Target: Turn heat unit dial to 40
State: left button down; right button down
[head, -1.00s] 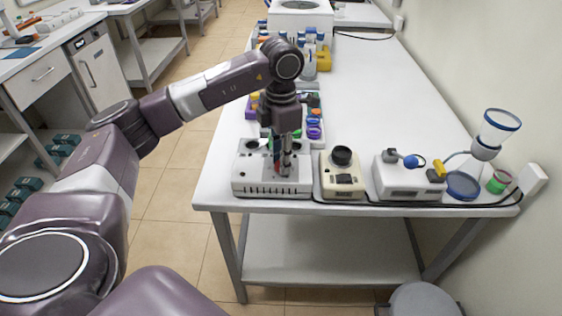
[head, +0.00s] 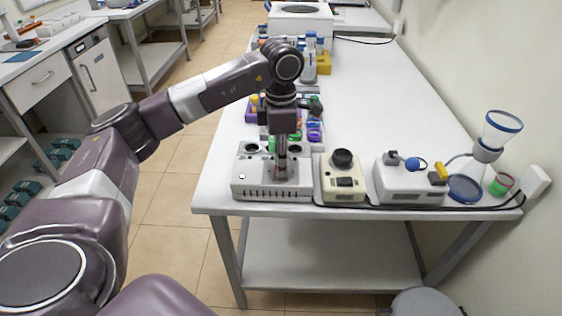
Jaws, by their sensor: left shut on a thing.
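The heat unit (head: 249,190) is a white box with dark round openings in its top, at the near left corner of the white table. My left gripper (head: 281,176) points straight down at the top front of the box. Its fingers look close together and are shut on the dial, which they mostly hide. The dial's marks and setting are too small and covered to read. My right gripper is not in view.
A beige device with a black knob (head: 343,158) stands just right of the heat unit. Bottles and coloured racks (head: 314,135) stand behind my gripper. The middle of the table (head: 375,105) is clear.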

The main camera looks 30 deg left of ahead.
pick_arm(q)
jog(key=shift+r, duration=0.1)
jog(key=c, duration=1.6)
grip_release()
notch_tip(320, 180, up, 12)
